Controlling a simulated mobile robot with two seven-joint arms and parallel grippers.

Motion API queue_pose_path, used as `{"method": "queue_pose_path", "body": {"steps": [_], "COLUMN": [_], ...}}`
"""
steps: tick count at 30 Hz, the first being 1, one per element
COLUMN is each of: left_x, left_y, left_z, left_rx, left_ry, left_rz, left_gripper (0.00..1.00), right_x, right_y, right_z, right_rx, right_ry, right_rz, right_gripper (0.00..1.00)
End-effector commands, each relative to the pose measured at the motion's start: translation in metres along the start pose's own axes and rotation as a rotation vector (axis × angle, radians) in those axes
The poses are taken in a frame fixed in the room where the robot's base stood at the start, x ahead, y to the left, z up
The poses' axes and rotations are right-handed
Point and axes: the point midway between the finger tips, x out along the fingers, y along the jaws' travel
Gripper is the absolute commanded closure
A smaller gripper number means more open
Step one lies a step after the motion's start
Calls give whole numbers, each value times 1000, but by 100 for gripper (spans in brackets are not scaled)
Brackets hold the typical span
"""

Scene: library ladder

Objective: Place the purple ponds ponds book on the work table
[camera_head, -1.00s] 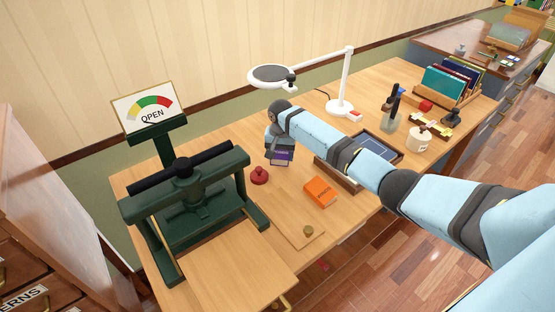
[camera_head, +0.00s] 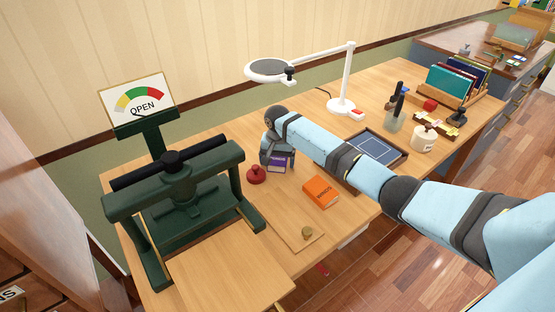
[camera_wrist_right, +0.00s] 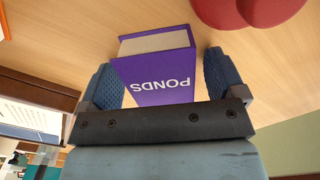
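In the right wrist view the purple book (camera_wrist_right: 158,78) sits between the fingers of my right gripper (camera_wrist_right: 165,82), slightly askew. The fingers are spread on either side, with a narrow gap on the right; contact on the left cannot be told. In the head view my right gripper (camera_head: 278,150) is low over the table and partly covers the book. My left gripper is not in view.
An orange book (camera_head: 321,191) lies in front, near a small board with a brass knob (camera_head: 307,232). A green press (camera_head: 180,200) with an OPEN sign stands left.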

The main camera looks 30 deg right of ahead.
Motion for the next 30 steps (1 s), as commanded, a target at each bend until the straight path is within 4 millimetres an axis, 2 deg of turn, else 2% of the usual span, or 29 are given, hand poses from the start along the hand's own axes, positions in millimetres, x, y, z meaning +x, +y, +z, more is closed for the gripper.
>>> {"method": "queue_pose_path", "body": {"steps": [8, 15, 30], "left_x": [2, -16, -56], "left_y": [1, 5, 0], "left_z": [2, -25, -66], "left_rx": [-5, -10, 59], "left_ry": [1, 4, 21], "left_rz": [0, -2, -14], "left_gripper": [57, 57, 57], "right_x": [-4, -38, -109], "right_y": [0, 0, 0], "right_z": [-1, 0, 0], "right_rx": [0, 0, 0], "right_ry": [2, 0, -1], "right_rz": [0, 0, 0], "right_gripper": [11, 11, 11]}}
